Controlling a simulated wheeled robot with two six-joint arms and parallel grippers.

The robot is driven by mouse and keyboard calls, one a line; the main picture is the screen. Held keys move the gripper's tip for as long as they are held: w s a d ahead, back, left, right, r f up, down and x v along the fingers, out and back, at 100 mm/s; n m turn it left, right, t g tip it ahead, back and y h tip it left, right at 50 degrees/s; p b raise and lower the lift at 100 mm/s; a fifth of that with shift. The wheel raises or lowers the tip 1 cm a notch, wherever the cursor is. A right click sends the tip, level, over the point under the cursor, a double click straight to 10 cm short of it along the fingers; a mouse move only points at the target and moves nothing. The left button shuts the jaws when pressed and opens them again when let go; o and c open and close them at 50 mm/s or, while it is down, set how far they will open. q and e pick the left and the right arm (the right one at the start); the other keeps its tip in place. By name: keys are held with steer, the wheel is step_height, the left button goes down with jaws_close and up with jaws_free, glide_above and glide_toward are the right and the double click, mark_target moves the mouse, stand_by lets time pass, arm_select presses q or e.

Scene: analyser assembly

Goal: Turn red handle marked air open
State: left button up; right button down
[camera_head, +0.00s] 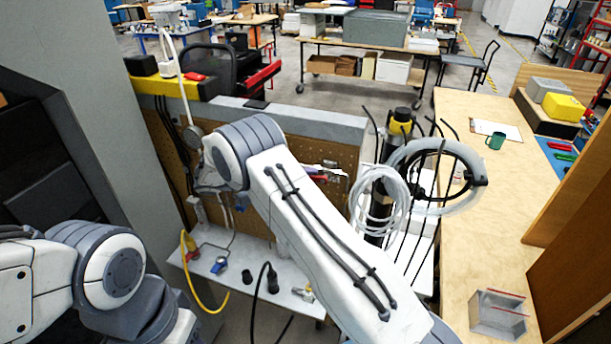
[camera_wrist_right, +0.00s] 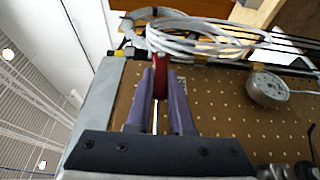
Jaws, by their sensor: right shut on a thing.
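The red handle (camera_wrist_right: 161,74) stands in front of the pegboard in the right wrist view. My right gripper (camera_wrist_right: 160,88) has its two purple-grey fingers closed around it, one on each side. In the head view, a small red part (camera_head: 337,172) shows just past my right arm, at the pegboard; the arm covers most of this spot. The "air open" marking cannot be read. My left arm is at the lower left of the head view, and its gripper does not show.
Coiled clear tubing (camera_head: 384,200) hangs right of the handle, by a black and yellow cylinder (camera_head: 401,124). A round gauge (camera_wrist_right: 267,88) sits on the pegboard (camera_wrist_right: 225,118). Below is a white shelf (camera_head: 237,282) with a yellow hose (camera_head: 190,272). A wooden bench (camera_head: 500,220) stands at right.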

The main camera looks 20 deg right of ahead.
stand_by(0.4)
steer(key=c, duration=0.8)
jaws_free()
